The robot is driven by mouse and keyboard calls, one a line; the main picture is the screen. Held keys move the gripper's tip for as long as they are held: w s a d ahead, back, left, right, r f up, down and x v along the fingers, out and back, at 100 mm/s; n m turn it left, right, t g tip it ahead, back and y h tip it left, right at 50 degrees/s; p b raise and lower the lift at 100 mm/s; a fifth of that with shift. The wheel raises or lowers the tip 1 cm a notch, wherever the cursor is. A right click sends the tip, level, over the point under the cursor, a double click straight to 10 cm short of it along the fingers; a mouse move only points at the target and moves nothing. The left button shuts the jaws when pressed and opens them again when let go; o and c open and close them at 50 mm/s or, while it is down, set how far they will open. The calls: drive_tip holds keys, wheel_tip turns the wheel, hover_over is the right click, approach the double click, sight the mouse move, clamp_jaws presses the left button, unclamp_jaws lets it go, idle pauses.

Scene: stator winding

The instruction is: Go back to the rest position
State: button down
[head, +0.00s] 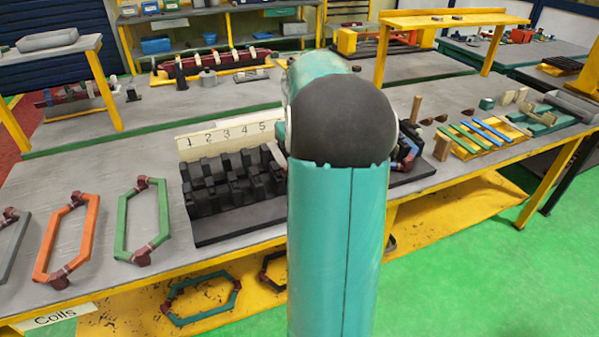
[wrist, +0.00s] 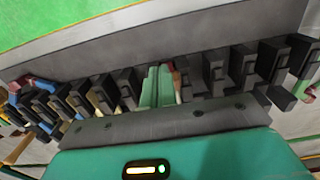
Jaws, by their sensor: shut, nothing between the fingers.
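My gripper shows in the wrist view, where its two teal fingers (wrist: 157,84) look closed together with nothing held. They appear over the row of black slotted teeth of the stator block; whether they touch it I cannot tell. In the head view my teal arm hides the gripper and part of the block. The black stator block (head: 228,181) stands on the table in front of a board numbered 1 to 5 (head: 225,133). A blue and red part shows at its right end (head: 408,148), and in the wrist view at the left (wrist: 38,84).
Green (head: 121,228), orange (head: 91,232) and grey (head: 8,252) coils lie on the table at the left. Coloured strips on a yellow rack (head: 460,155) lie at the right. A yellow raised shelf (head: 455,18) stands behind. Green floor is open at the front right.

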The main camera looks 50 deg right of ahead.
drive_tip(key=w+a+r+n+t+h, duration=0.1)
drive_tip(key=a+r, duration=0.3)
drive_tip(key=a, duration=0.6)
drive_tip(key=w+a+r+n+t+h, duration=0.15)
drive_tip(key=a+r, duration=0.25)
drive_tip(key=a, duration=0.7)
drive_tip(key=s+a+f+n+t+y, duration=0.1)
drive_tip(key=s+a+n, duration=0.1)
drive_tip(key=s+a, duration=0.3)
drive_tip(key=s+a+f+n+t+y, duration=0.1)
drive_tip(key=s+a, duration=0.4)
drive_tip(key=a, duration=0.9)
drive_tip(key=shift+a+n+t, duration=0.15)
drive_tip(key=shift+n+t, duration=0.2)
drive_tip(key=shift+t, duration=0.3)
drive_tip(key=shift+s, duration=0.1)
